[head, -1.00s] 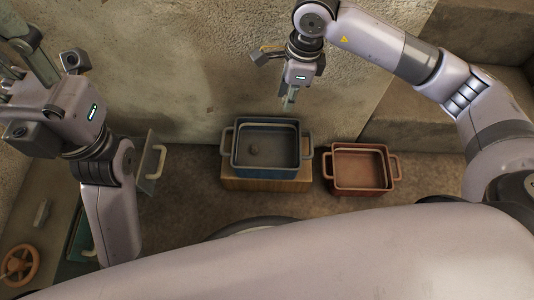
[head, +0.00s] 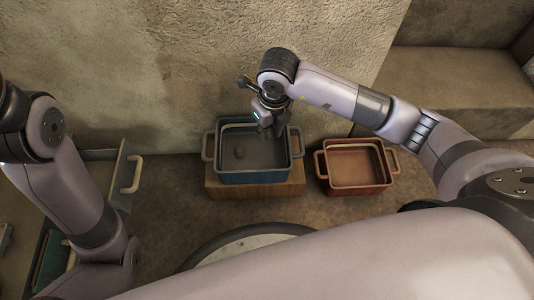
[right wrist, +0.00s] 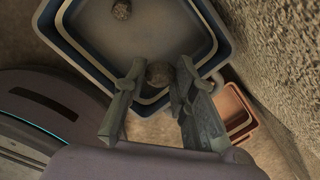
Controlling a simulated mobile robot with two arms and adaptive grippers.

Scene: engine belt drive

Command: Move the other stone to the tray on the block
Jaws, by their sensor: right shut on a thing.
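The blue tray (head: 255,178) sits on the wooden block (head: 230,190). It also shows in the right wrist view (right wrist: 92,72). One grey-brown stone (head: 239,153) lies inside the tray, left of its middle; the right wrist view shows it at the top (right wrist: 121,9). My right gripper (head: 274,131) is over the right part of the tray. In the right wrist view its fingers (right wrist: 155,85) are shut on a second stone (right wrist: 160,73). Whether this stone touches the tray floor I cannot tell. My left gripper is out of view.
A red tray (head: 355,187) with side handles stands on the floor right of the block, empty in the head view. A rough wall (head: 180,70) rises behind the trays. A stone ledge (head: 460,85) is at the right.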

